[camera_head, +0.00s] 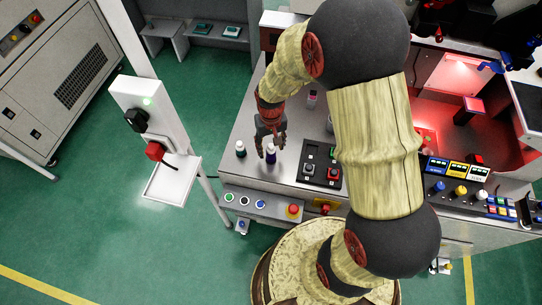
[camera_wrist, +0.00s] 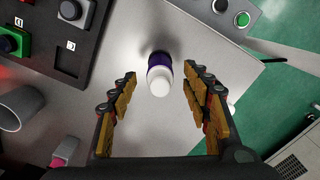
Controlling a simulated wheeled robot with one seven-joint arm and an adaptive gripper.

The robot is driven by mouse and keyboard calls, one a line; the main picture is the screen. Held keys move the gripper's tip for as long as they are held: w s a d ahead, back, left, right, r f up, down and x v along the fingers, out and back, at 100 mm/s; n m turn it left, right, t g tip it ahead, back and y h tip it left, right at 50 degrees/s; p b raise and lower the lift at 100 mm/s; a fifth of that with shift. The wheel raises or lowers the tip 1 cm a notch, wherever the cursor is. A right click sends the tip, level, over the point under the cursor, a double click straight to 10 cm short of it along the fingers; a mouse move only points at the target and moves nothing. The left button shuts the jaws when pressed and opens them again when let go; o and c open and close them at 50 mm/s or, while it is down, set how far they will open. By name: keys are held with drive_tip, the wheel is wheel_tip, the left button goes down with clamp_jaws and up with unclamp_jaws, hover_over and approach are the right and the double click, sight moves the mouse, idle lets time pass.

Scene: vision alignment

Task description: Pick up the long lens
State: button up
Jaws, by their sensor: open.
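A small upright cylinder with a purple body and a white top, which looks like the long lens (camera_head: 270,154), stands on the grey worktop near its front edge. In the wrist view the lens (camera_wrist: 159,78) sits between the fingertips, with space on both sides. My gripper (camera_head: 270,146) is open, pointing down over it; both fingers also show in the wrist view (camera_wrist: 159,73). I cannot tell the height between the fingertips and the lens. A similar dark cylinder with a white top (camera_head: 240,149) stands to the left of it in the head view.
A button panel (camera_head: 320,166) lies right of the lens. A grey cylinder (camera_wrist: 20,108) and a pink-topped item (camera_head: 312,97) stand farther back. A front button strip (camera_head: 261,203) runs along the worktop (camera_head: 235,172). A white post with a tray (camera_head: 172,181) stands to the left.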

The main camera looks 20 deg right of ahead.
wheel_tip(320, 180, down, 4)
drive_tip(key=shift+r+b, duration=0.2)
drive_tip(key=shift+b, duration=0.5)
drive_tip(key=shift+c, duration=1.4)
clamp_jaws()
drive_tip(key=shift+r, duration=0.1)
